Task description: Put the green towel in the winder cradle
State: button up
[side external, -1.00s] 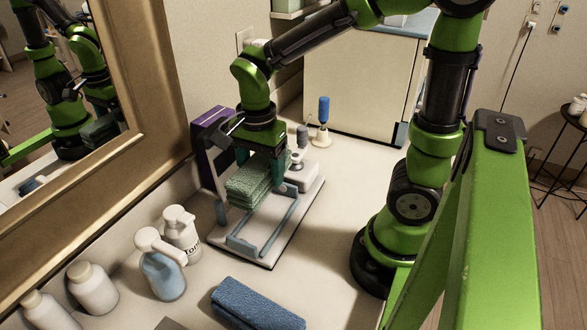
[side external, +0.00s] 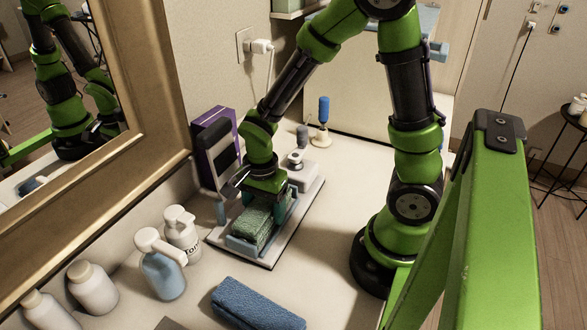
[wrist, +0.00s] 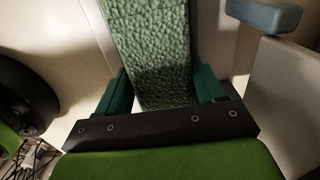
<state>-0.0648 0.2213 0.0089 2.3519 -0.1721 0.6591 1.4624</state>
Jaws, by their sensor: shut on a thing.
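The green towel (side external: 252,224) is a folded, textured block. My gripper (side external: 262,205) is shut on it from above; in the wrist view the towel (wrist: 150,50) lies between the two dark green fingers. The winder cradle (side external: 245,246) is a light-blue frame on a pale base plate on the counter. The towel is low within the cradle's frame, with a cradle bar in front of it. Whether its underside touches the cradle floor is hidden.
A blue rolled towel (side external: 257,305) lies at the front. Pump bottles (side external: 163,270) stand left of the cradle, by the mirror frame. A purple box (side external: 214,145) stands behind it, and a blue-handled tool (side external: 323,115) stands farther back.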

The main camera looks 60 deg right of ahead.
jog(key=shift+f, duration=0.1)
jog(key=o, duration=1.1)
notch_tip(320, 180, up, 12)
notch_tip(320, 180, up, 6)
jog(key=n+t+y, duration=0.1)
jog(key=n+t, duration=0.3)
jog(key=n, duration=0.3)
send_over(264, 203)
jog(key=s, duration=0.2)
jog(key=shift+s+a+r+n+t+y, duration=0.2)
jog(key=shift+s+r+n+t, duration=0.3)
jog(key=shift+n, duration=0.65)
jog(key=shift+s+a+r+n+t+y, duration=0.2)
jog(key=shift+s+r+n+t, duration=0.3)
jog(key=shift+n, duration=0.6)
jog(key=shift+s+a+r+n+t+y, duration=0.15)
jog(key=shift+s+r+n+t, duration=0.35)
jog(key=shift+n, duration=0.65)
jog(key=shift+w, duration=0.1)
